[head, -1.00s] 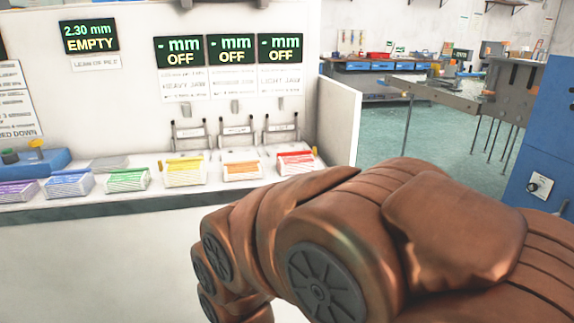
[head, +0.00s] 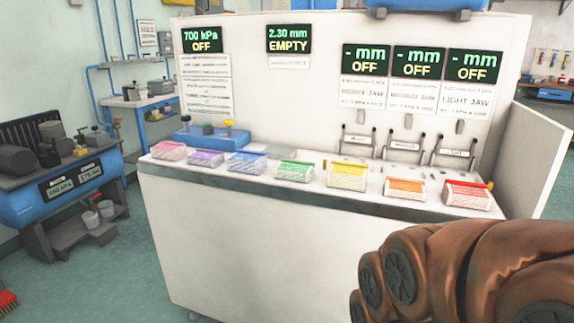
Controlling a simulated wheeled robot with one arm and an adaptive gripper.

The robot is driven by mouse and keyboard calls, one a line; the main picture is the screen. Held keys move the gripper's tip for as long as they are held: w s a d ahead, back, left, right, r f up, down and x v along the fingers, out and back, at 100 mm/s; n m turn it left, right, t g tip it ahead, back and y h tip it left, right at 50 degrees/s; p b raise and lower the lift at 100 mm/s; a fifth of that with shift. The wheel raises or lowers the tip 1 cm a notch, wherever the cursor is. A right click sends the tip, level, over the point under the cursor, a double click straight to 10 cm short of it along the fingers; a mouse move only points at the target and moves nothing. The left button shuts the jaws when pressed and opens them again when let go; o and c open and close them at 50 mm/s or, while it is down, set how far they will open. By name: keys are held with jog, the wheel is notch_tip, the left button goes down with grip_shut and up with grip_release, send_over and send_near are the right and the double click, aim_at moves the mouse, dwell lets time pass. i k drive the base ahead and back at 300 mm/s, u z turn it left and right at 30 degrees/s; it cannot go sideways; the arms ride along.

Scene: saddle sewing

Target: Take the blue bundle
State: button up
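The blue bundle (head: 248,164) lies on the front ledge of the white bench (head: 250,230), in a row of coloured bundles. It sits between the purple bundle and the green bundle. My copper-coloured arm shows at the lower right, well apart from the blue bundle. My gripper is not in view.
The row also holds pink (head: 169,151), purple (head: 206,158), green (head: 295,173), yellow (head: 347,176), orange (head: 405,191) and red (head: 467,196) bundles. A blue block with knobs (head: 203,138) stands behind. A blue tank (head: 60,190) stands left, with open floor between.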

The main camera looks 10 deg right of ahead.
aim_at(246, 161)
jog(key=i, duration=0.35)
jog(key=u, duration=0.6)
jog(key=i, duration=0.85)
jog(key=u, duration=0.85)
